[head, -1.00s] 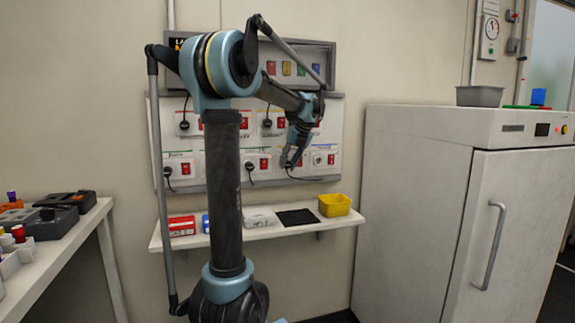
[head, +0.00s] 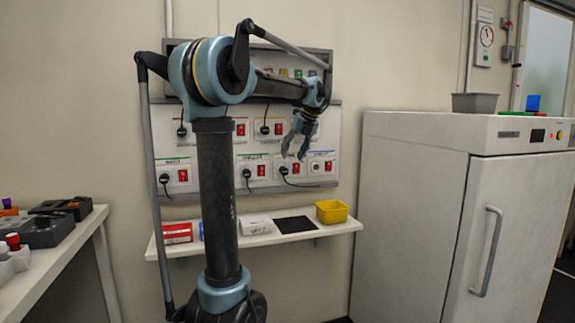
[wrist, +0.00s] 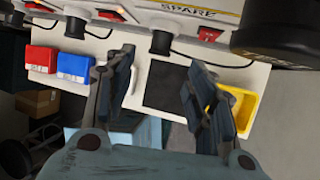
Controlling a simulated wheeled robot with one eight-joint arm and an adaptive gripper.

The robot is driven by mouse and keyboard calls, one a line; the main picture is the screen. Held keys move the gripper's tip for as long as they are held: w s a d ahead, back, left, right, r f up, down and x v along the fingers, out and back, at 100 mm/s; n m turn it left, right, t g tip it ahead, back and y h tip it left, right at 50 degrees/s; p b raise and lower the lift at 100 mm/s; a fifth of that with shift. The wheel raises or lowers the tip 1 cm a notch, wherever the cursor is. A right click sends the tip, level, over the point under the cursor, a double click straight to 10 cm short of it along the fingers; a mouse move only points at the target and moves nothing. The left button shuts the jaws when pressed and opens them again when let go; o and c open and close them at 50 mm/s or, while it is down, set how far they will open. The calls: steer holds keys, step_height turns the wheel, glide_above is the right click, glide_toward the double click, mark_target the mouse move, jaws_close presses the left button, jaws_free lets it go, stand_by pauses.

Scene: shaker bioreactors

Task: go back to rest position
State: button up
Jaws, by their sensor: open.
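My gripper (head: 294,148) is open and empty in the head view, pointing down in front of the lower right part of the socket panel (head: 214,205). In the wrist view its two fingers (wrist: 160,95) stand apart, with the shelf and a black mat (wrist: 172,86) seen between and beyond them. The arm reaches up and then across to the right in the head view.
A wall shelf (head: 262,239) below holds a red box (head: 177,233), a white box (head: 256,225), a black mat (head: 295,224) and a yellow bin (head: 332,211). A white cabinet (head: 410,210) stands right, a bench (head: 70,240) left. Black plugs sit in several sockets.

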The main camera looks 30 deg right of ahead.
steer(key=shift+v, duration=1.85)
steer(key=s+a+f+n+g, duration=0.1)
steer(key=a+f+n, duration=0.45)
steer(key=a, duration=0.45)
steer(key=s+a+f+n+g, duration=0.15)
steer(key=a+f+n, duration=0.25)
steer(key=a+n, duration=0.45)
steer(key=s+a+f+n, duration=0.1)
steer(key=a+f+n, duration=0.4)
steer(key=a, duration=0.6)
steer(key=s+a+f+n, duration=0.6)
steer(key=s+f+n, duration=0.2)
steer(key=f+n, duration=0.2)
steer(key=s+a+f+n+h, duration=0.1)
steer(key=s+a+f+n, duration=0.6)
steer(key=f+n, duration=0.3)
steer(key=shift+s+f+h, duration=0.3)
steer(key=shift+s+f, duration=0.45)
steer(key=shift+s, duration=0.05)
steer(key=shift+a+g, duration=0.1)
steer(key=shift+g, duration=0.15)
